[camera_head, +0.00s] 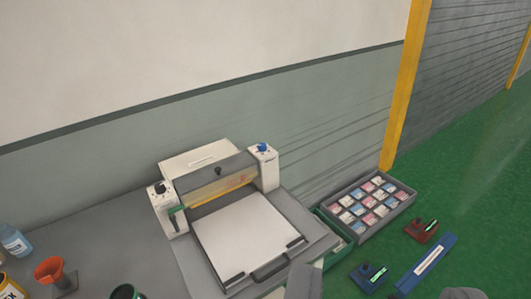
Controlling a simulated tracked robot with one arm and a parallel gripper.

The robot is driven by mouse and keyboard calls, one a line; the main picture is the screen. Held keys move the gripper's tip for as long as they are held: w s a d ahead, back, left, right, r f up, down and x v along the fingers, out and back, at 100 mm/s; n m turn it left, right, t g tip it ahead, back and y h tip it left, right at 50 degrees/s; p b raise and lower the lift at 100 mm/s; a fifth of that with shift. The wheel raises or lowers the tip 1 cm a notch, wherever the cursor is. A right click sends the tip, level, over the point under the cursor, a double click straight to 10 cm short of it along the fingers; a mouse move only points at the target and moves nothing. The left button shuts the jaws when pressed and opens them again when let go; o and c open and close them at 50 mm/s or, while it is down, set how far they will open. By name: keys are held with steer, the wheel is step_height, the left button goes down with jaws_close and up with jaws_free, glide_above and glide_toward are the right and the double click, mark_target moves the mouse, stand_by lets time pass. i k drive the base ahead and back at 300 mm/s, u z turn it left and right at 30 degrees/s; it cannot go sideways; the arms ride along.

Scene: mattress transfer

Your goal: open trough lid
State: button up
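A white bench machine (263,167) stands on the grey worktop against the wall, left of centre. A white flat plate (245,238) with a black handle extends in front. My gripper (382,288) seems to show only as grey parts cut off by the bottom edge, well below and right of the cover. Its opening and contents are not clear.
A grey tray (391,220) of red, blue and white packets stands right of the machine, with a red device (421,230), blue device (369,276) and long blue box (427,263) nearby. An orange funnel (50,269) and bottle (14,241) stand at left. Green floor is clear at far right.

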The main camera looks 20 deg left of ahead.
mark_target(186, 184)
steer(key=z, duration=0.2)
steer(key=i, duration=0.9)
steer(key=u, duration=0.65)
steer(key=i, duration=0.6)
steer(key=u, duration=0.55)
